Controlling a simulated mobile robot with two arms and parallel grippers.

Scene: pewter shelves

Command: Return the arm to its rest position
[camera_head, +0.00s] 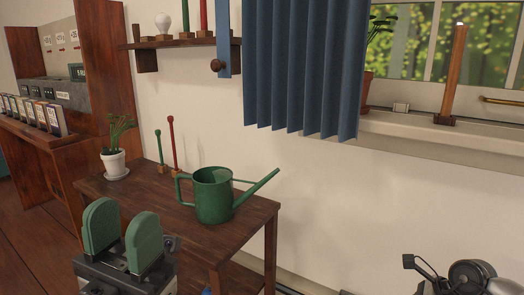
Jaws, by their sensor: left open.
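My left gripper (122,228) is at the lower left of the head view. Its two green-padded fingers point up and stand apart, with nothing between them. It is in front of a dark wooden table (244,228), which bears a green watering can (212,198) with its spout to the right. The gripper is apart from the can in the picture, to its lower left. My right gripper does not show.
A potted plant (113,162) and two knobbed rods stand on the table's back left. A shelf (170,44) and a blue curtain (305,75) hang above. A windowsill (400,122) is at right. A grey and black mechanical part (470,277) shows at the lower right.

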